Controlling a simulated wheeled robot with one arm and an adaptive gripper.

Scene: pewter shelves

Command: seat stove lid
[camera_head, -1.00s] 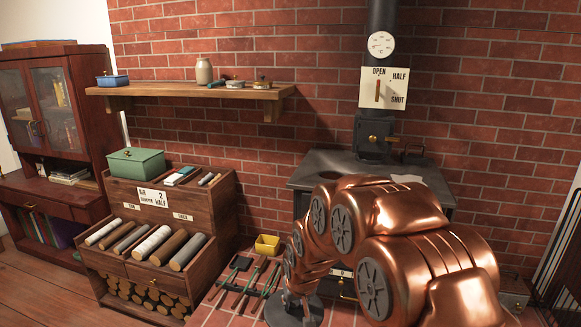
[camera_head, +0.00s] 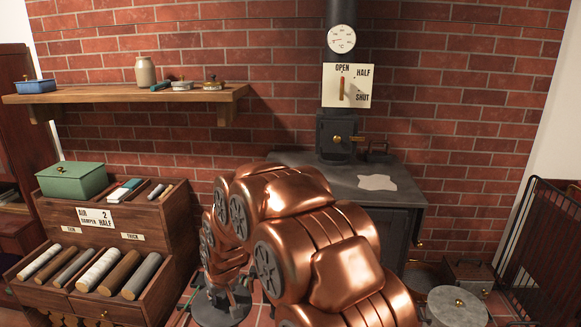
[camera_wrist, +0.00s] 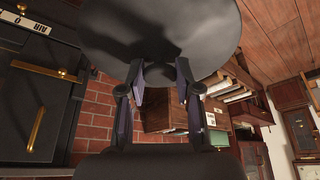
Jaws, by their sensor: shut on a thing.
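The stove lid, a dark grey round disc (camera_wrist: 160,30), fills the top of the wrist view. My gripper (camera_wrist: 160,85) is shut on it near its lower edge there. In the head view the lid (camera_head: 218,314) hangs low at the bottom, left of the stove and partly cut off by the frame. The black stove (camera_head: 407,194) stands against the brick wall, with a pale irregular patch (camera_head: 377,182) on its top. My arm hides the stove's front and part of its top, so I cannot see a lid opening. The stove front (camera_wrist: 35,100) shows at the left of the wrist view.
A flue with a damper plate (camera_head: 347,86) rises behind the stove top. A wooden log rack (camera_head: 165,215) with a green box (camera_head: 72,182) stands left. A lidded grey bin (camera_head: 457,307) and a black guard (camera_head: 540,250) stand right. A wall shelf (camera_head: 120,96) holds small things.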

